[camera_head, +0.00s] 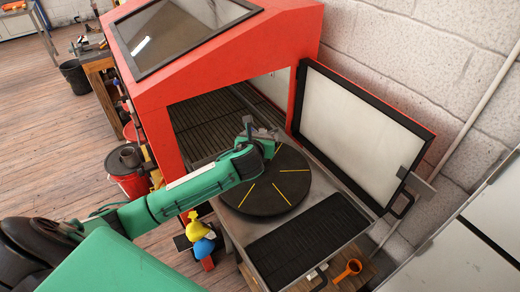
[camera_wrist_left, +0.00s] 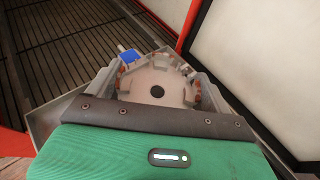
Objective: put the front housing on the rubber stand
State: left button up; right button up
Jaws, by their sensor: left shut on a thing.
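The front housing (camera_wrist_left: 150,78), a grey round casting with a dark centre hole, sits between the two fingers in the left wrist view. My left gripper (camera_head: 264,134) is shut on it; in the head view the arm mostly hides the housing. The gripper is above the back edge of a dark round disc (camera_head: 268,192) with yellow lines, at the mouth of the red cabinet. I cannot tell for sure whether this disc or the black ribbed mat (camera_head: 310,238) in front is the rubber stand. My right gripper is not in view.
The red cabinet (camera_head: 225,70) stands open around a slatted floor (camera_head: 205,125). Its framed door (camera_head: 360,130) is swung open at the right. The disc's front part is bare.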

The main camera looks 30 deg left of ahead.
pick_arm(q)
jog(key=shift+s+f, duration=0.1)
jog(key=shift+f, duration=0.8)
notch_tip(320, 180, down, 5)
jog(key=shift+r+p, duration=0.2)
jog(key=shift+p, duration=0.25)
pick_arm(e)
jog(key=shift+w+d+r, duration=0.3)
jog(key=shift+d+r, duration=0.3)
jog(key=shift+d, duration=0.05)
pick_arm(q)
jog(key=o, duration=1.1)
jog(key=shift+f, duration=0.1)
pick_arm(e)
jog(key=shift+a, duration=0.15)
